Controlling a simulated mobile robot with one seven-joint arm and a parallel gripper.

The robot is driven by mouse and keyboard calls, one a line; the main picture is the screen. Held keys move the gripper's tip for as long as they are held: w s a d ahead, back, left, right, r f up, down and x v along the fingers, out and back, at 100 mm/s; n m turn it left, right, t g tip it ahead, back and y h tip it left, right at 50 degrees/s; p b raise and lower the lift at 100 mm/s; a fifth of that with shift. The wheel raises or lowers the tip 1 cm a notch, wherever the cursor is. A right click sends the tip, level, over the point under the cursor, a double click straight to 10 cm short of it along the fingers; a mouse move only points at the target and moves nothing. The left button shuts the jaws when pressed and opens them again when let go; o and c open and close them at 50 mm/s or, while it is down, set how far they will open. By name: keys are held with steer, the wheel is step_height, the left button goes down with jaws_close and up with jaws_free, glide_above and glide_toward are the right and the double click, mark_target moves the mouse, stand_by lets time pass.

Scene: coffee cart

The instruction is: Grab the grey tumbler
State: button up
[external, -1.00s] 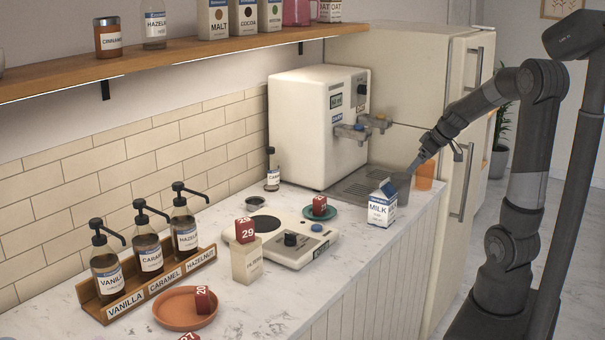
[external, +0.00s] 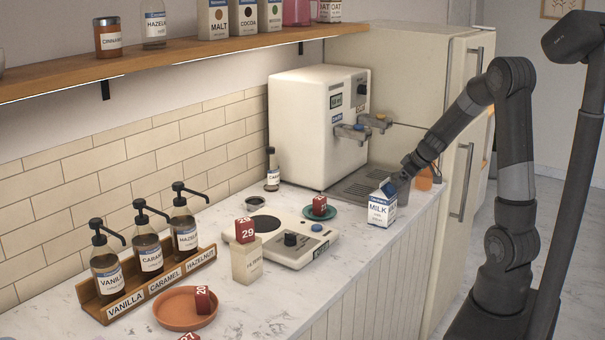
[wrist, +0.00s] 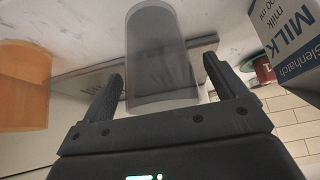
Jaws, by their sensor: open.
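The grey tumbler (wrist: 160,55) is a dark, see-through cup in the middle of the wrist view. In the external view the tumbler (external: 402,190) is mostly hidden behind the milk carton (external: 381,208) and my gripper (external: 400,178). In the wrist view my gripper (wrist: 164,75) is open, with one finger on each side of the tumbler's near end. Narrow gaps show between the fingers and the cup. Whether the fingertips reach past its wall is hard to tell.
An orange tumbler (wrist: 22,85) stands close beside it, left in the wrist view. The milk carton (wrist: 288,38) is close on the other side. The coffee machine (external: 318,125) with its drip tray (external: 352,190) stands behind. The counter edge and fridge (external: 440,80) are near.

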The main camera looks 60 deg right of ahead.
steer(key=shift+f, duration=0.1)
steer(key=shift+c, duration=0.6)
steer(key=c, duration=1.1)
